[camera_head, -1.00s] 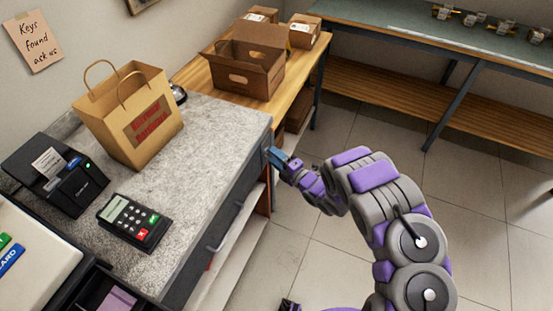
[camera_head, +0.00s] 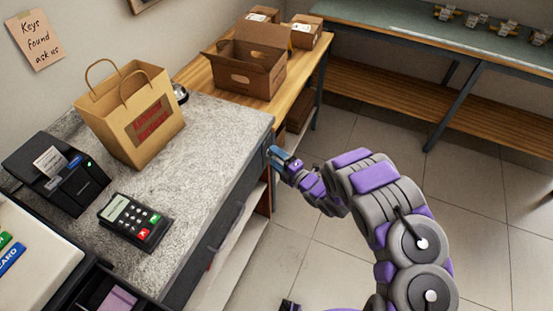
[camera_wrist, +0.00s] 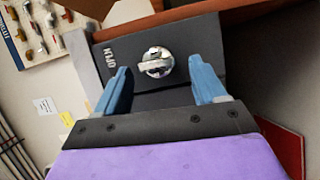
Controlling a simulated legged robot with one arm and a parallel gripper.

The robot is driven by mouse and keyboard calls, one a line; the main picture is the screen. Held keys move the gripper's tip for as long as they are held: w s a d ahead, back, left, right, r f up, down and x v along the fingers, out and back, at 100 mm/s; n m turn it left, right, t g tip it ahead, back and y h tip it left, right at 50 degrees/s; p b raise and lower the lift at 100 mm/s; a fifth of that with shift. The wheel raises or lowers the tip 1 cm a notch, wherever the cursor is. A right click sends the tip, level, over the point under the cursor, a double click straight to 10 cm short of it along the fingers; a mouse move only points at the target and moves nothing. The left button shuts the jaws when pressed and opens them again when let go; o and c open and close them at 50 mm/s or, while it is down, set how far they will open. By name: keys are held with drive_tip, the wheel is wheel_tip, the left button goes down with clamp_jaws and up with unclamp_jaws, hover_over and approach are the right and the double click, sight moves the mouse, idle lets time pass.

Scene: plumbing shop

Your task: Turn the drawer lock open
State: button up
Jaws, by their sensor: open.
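The drawer lock (camera_wrist: 157,62) is a round silver disc with a raised thumb-turn, set in a dark drawer front (camera_wrist: 204,50) with white lettering beside it. It shows in the wrist view, upper middle; in the head view it is hidden by my gripper. My gripper (camera_wrist: 160,88) is open, with one blue finger on each side below the lock in the picture. The fingers look apart from the lock; the exact depth gap cannot be told. In the head view my gripper (camera_head: 280,160) is at the far end of the drawer front (camera_head: 218,230), under the grey countertop.
The counter (camera_head: 215,135) holds a paper bag (camera_head: 130,118), a card terminal (camera_head: 135,220) and a receipt printer (camera_head: 60,175). Cardboard boxes (camera_head: 247,65) stand on a wooden bench beyond. The tiled floor (camera_head: 330,235) right of the counter is clear.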

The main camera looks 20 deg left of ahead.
drive_tip(key=shift+d, duration=0.15)
drive_tip(key=p+v, duration=0.1)
drive_tip(key=v, duration=1.6)
drive_tip(key=shift+p, duration=0.4)
drive_tip(key=shift+f, duration=0.15)
